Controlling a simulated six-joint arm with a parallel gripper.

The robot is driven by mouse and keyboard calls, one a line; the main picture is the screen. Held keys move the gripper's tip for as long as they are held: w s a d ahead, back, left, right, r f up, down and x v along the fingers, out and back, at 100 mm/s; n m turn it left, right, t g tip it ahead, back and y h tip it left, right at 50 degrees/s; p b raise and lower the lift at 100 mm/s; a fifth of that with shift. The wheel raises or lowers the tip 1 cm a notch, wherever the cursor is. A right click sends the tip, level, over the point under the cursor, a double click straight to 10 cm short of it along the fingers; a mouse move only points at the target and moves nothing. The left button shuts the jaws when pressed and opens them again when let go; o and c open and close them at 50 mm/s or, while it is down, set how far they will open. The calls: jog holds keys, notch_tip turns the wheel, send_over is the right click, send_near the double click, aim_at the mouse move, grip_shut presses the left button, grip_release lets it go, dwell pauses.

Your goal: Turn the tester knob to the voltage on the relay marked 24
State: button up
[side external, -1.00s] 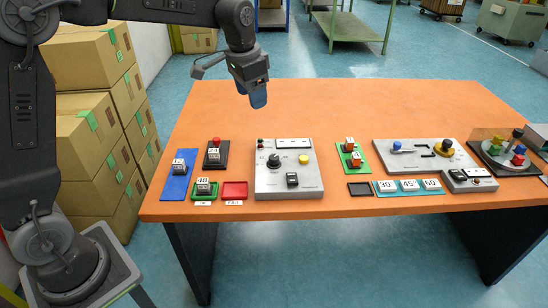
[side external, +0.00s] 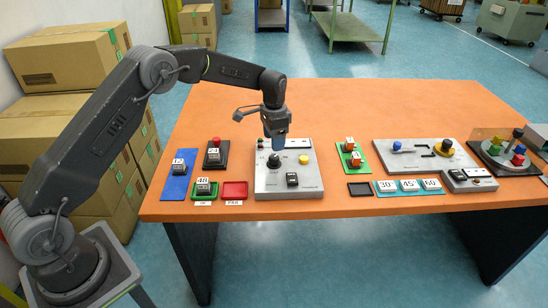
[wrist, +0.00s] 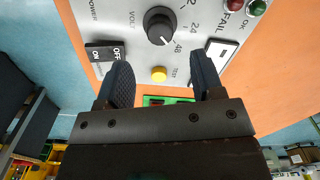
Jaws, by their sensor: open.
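The tester (side external: 262,184) is a grey panel left of the table's middle. Its black knob (wrist: 159,25) shows in the wrist view, with its white mark appearing to point toward 48. Printed 24 and 48 stand to the knob's right. The relay marked 24 (side external: 213,154) sits on a black base with a red top, left of the tester. My gripper (side external: 278,142) is open above the tester's far part. In the wrist view its fingertips (wrist: 161,60) straddle the area around the yellow button (wrist: 159,74), short of the knob. Nothing is held.
The relay marked 12 (side external: 179,165) is on a blue mat, and the relay marked 48 (side external: 203,185) is in a green tray. A red tray (side external: 235,190) is empty. A power switch (wrist: 106,53) is near the knob. Other panels occupy the table's right; its far part is clear.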

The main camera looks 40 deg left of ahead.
aim_at(274, 157)
notch_tip(274, 157, down, 8)
jog(key=shift+r, duration=0.25)
jog(key=shift+c, duration=0.2)
jog(key=c, duration=0.9)
